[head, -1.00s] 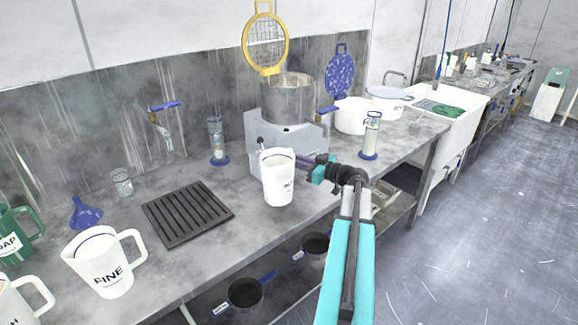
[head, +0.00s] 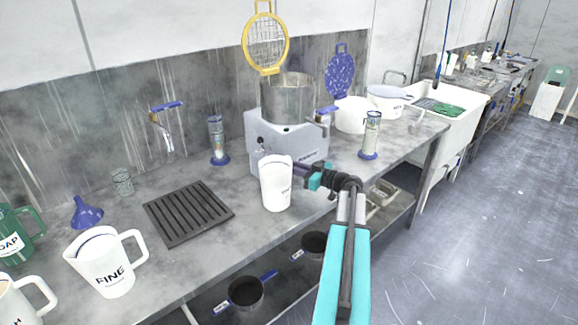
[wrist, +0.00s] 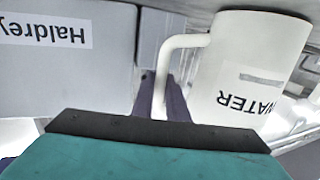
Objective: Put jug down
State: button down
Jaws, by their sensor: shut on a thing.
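A white jug (head: 276,186) stands upright at the front of the grey bench, in front of the grey machine. In the wrist view the jug (wrist: 250,70) shows upside down with the label "WATER". My gripper (head: 302,170) reaches in from the right and is shut on the jug's handle (wrist: 168,75). The purple fingers (wrist: 165,100) lie on both sides of the handle in the wrist view. I cannot tell whether the jug's base touches the bench (head: 228,222) or hangs just above it.
The grey machine (head: 290,140) with a steel pot is close behind the jug. A black slatted drain grid (head: 188,213) lies to the left. A white "FINE" jug (head: 107,265) stands farther left. A glass cylinder (head: 371,135) stands to the right. Pans (head: 246,291) sit on the shelf below.

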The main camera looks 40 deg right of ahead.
jog(key=shift+f, duration=0.15)
jog(key=c, duration=1.7)
grip_release()
jog(key=shift+c, duration=0.2)
jog(key=shift+s, duration=0.1)
jog(key=b+v, duration=0.2)
jog(key=v, duration=1)
jog(key=shift+r, duration=0.2)
